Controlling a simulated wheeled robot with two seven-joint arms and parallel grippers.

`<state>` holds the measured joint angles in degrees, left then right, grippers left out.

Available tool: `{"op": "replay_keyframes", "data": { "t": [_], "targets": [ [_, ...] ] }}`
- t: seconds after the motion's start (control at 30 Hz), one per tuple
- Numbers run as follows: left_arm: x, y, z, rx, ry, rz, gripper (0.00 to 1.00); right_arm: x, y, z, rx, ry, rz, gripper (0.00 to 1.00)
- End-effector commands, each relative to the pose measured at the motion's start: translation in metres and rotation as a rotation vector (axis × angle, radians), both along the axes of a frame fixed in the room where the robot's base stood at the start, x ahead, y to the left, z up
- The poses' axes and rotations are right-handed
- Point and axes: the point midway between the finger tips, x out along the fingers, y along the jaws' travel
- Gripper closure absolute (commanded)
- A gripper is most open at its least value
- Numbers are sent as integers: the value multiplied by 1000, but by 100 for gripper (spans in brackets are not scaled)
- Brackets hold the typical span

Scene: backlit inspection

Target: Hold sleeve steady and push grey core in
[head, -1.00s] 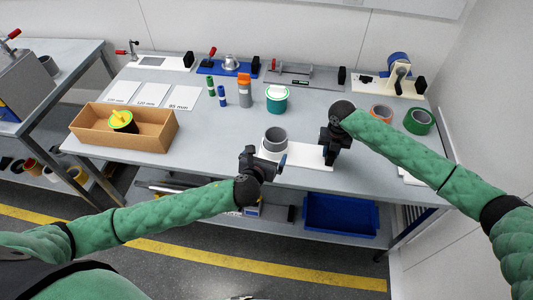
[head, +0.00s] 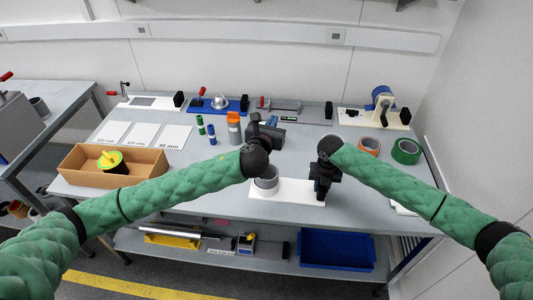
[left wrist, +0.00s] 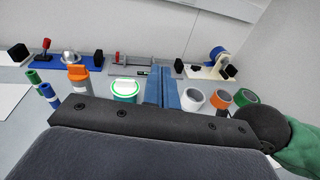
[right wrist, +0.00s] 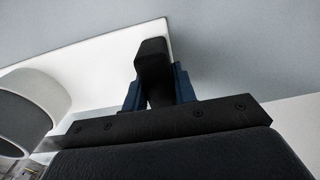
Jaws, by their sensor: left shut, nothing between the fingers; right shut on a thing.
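My right gripper (head: 318,190) is at the board's right end. In the right wrist view its fingers (right wrist: 158,88) are shut on a black block (right wrist: 152,55).
White, orange and green rolls (left wrist: 193,98) (left wrist: 219,98) (left wrist: 243,96) stand at the right. A green-and-white pot (left wrist: 125,91) and an orange-topped grey bottle (head: 234,128) stand behind. A cardboard box (head: 145,161) holds a yellow-topped object. Fixtures line the table's back.

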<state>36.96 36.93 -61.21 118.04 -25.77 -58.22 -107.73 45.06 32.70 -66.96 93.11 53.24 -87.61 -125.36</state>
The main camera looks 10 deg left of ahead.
Motion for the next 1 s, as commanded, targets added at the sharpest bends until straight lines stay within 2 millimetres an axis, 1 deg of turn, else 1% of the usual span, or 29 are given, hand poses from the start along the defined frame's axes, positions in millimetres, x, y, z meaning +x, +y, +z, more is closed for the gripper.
{"op": "replay_keyframes", "data": {
  "t": [0.03, 0.1, 0.23, 0.37, 0.47, 0.6, 0.67, 0.77, 0.87, 0.9, 1.0],
  "targets": [
    [10, -3, 10, -4, 0, -2, 100, 0, 0, 0, 0, 0, 0, 100],
    [22, -7, 20, -15, 16, -3, 100, 0, 0, 0, 0, 0, 0, 100],
    [43, -12, 32, -36, 74, 6, 100, 0, 0, 0, 0, 0, 0, 100],
    [64, -16, 36, -60, 171, 25, 100, 0, 0, 0, 0, 0, 0, 100],
    [76, -17, 31, -77, 272, 50, 100, 0, 0, 0, 0, 0, 0, 100],
    [84, -17, 16, -94, 429, 86, 100, 0, 0, 0, 0, 0, 0, 100],
    [85, -16, 7, -98, 501, 103, 100, 0, 0, 0, 0, 0, 0, 100],
    [81, -14, -12, -103, 628, 132, 100, 0, 0, 0, 0, 0, 0, 100],
    [72, -11, -36, -103, 766, 161, 100, 0, 0, 0, 0, 0, 0, 100],
    [67, -10, -46, -102, 823, 172, 100, 0, 0, 0, 0, 0, 0, 100],
    [51, -6, -71, -97, 968, 201, 100, 0, 0, 0, 0, 0, 0, 100]
  ]
}}
